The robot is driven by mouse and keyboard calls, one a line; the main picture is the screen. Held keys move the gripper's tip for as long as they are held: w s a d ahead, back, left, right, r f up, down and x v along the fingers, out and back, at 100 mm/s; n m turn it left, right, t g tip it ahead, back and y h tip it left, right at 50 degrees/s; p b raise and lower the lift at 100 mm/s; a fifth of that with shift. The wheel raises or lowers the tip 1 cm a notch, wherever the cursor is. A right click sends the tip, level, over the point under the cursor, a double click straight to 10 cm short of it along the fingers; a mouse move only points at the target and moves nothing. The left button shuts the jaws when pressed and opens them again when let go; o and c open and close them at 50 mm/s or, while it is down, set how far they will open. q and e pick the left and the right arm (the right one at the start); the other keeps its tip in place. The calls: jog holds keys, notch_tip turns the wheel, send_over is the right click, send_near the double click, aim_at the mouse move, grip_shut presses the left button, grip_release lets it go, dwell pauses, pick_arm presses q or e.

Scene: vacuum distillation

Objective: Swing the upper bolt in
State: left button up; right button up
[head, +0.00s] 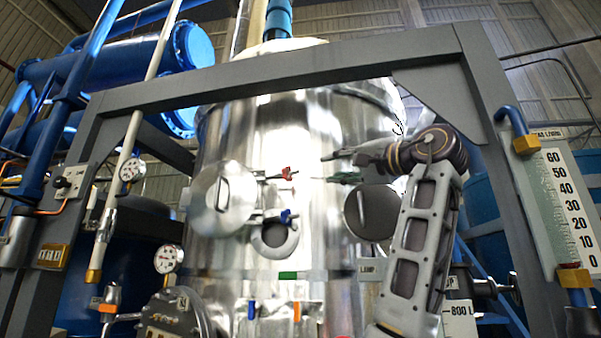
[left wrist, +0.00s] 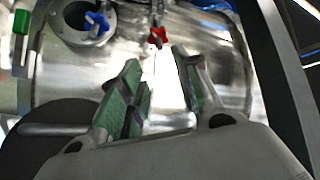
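The upper bolt, with a red knob (head: 288,173), sticks out from the shiny steel vessel (head: 315,125). The red knob also shows in the left wrist view (left wrist: 157,37). Below it is a bolt with a blue knob (head: 285,216), at the round port (head: 274,240); the blue knob shows in the left wrist view too (left wrist: 97,22). My left gripper (head: 334,167) is to the right of the red knob, pointing left at it. Its green-padded fingers (left wrist: 160,92) are apart, with nothing between them. My right gripper is not seen.
A shiny round plate (head: 223,198) with a handle is left of the bolts. A dark round plate (head: 372,212) is below my left gripper. A grey frame (head: 290,72) spans the vessel. Gauges (head: 168,259) and pipes stand at left, a scale (head: 572,205) at right.

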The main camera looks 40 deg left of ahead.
aim_at(299, 172)
pick_arm(q)
jog(key=p+x, duration=0.3)
jog(key=x, duration=1.1)
jog(key=shift+w+p, duration=0.1)
jog(key=shift+p, duration=0.2)
jog(key=shift+d, duration=0.1)
jog(key=shift+c, duration=0.5)
grip_shut()
